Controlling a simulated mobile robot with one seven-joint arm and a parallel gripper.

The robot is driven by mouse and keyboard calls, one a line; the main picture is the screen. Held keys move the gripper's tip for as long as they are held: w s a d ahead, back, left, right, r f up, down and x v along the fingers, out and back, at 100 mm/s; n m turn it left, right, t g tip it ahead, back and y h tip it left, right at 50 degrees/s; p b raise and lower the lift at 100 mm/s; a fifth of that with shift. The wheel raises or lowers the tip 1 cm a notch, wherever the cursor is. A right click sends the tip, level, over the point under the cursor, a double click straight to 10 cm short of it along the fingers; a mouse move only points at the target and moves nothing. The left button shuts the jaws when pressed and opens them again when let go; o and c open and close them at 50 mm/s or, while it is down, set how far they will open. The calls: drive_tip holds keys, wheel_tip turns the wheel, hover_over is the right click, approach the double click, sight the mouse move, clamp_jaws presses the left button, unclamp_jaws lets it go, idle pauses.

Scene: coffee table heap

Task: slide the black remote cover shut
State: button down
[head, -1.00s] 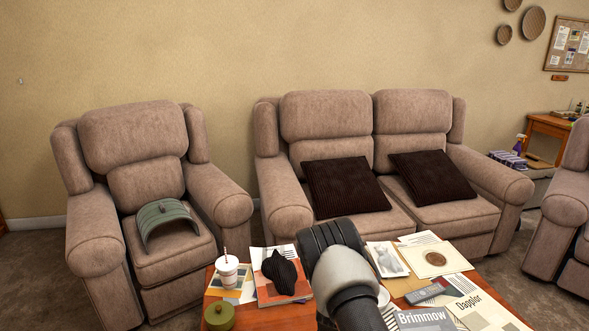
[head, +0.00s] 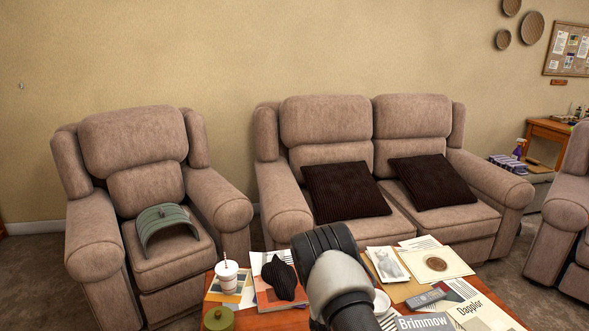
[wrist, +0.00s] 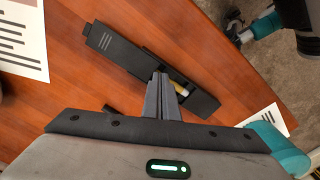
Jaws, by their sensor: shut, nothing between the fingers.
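The black remote (wrist: 201,101) lies face down on the wooden table in the wrist view, slanting from upper left to lower right. Its battery bay is partly open, with a yellowish battery (wrist: 178,88) showing. The black cover (wrist: 112,42) sits toward the remote's upper-left end, slid off the bay. My gripper (wrist: 162,82) is shut and empty, its tips over the remote beside the open bay; I cannot tell if they touch it. In the head view my arm hides the fingertips, and I cannot make out the black remote there.
A grey remote (head: 425,299) lies on papers at the table's right. A cup (head: 229,278), a green lidded pot (head: 218,319) and a dark crumpled item (head: 281,276) stand at the left. In the wrist view a printed sheet (wrist: 22,35) lies at upper left, with bare wood around the remote.

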drive_tip(key=shift+s+a+f, duration=0.1)
drive_tip(key=shift+s+a, duration=0.05)
drive_tip(key=shift+a, duration=0.5)
drive_tip(key=shift+s+a, duration=0.2)
drive_tip(key=shift+a, duration=0.4)
drive_tip(key=shift+a, duration=0.15)
drive_tip(key=shift+s+a+b, duration=0.15)
drive_tip(key=shift+a+b, duration=0.15)
drive_tip(key=shift+a, duration=0.3)
drive_tip(key=shift+a, duration=0.15)
drive_tip(key=shift+s+a, duration=0.2)
drive_tip(key=shift+a, duration=0.4)
idle(0.4)
